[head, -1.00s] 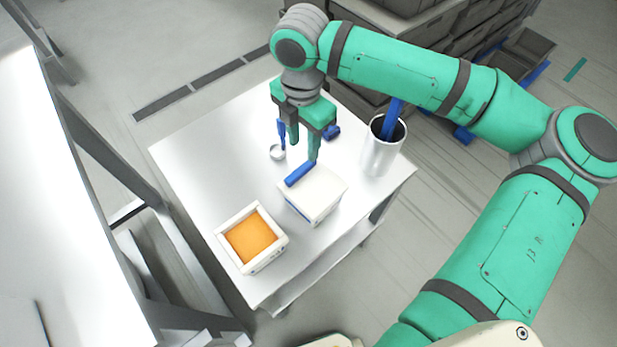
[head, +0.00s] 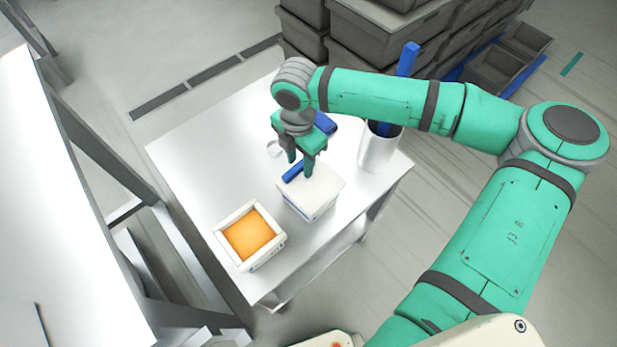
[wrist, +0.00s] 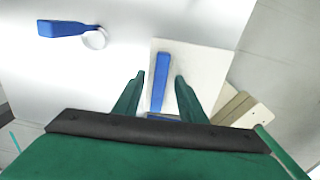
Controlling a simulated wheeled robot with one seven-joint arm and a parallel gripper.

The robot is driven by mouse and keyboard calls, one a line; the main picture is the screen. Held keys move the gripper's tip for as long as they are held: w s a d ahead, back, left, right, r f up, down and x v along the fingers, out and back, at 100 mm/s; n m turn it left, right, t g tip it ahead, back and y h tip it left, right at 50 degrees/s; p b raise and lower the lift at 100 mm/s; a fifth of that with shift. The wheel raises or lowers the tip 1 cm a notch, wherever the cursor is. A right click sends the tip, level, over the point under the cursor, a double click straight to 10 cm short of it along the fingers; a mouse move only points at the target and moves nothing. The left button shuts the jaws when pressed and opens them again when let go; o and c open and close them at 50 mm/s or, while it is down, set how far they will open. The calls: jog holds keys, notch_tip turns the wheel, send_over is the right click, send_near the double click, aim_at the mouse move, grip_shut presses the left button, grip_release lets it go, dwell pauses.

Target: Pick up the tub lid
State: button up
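The tub lid (head: 322,178) is a white square plate with a raised blue bar handle (head: 292,172). It lies on a white tub (head: 316,208) near the table's right front side. In the wrist view the lid (wrist: 204,62) shows with the blue handle (wrist: 160,78) along it. My gripper (head: 300,167) is open, pointing down at the lid. In the wrist view my gripper (wrist: 159,76) has one finger on each side of the handle, with gaps between. I cannot tell how far the fingertips are above the lid.
An open white tub (head: 268,261) with orange contents stands left of the lidded tub. A pale metal canister (head: 376,155) holding a blue tool stands to the right. A small blue-handled scoop (wrist: 70,30) lies behind. The table's left part (head: 195,165) is clear.

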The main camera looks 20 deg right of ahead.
aim_at(297, 184)
jog(key=shift+f, duration=0.1)
jog(key=shift+c, duration=0.4)
jog(key=shift+a, duration=0.1)
grip_shut()
jog(key=shift+r, duration=0.3)
notch_tip(297, 184, up, 2)
jog(key=shift+r, duration=0.25)
jog(key=s+a+r, duration=0.3)
jog(key=s+r, duration=0.3)
jog(key=r, duration=0.1)
jog(key=s+a+r, duration=0.3)
jog(key=s+r, duration=0.3)
jog(key=r, duration=0.2)
jog(key=shift+s+a, duration=0.2)
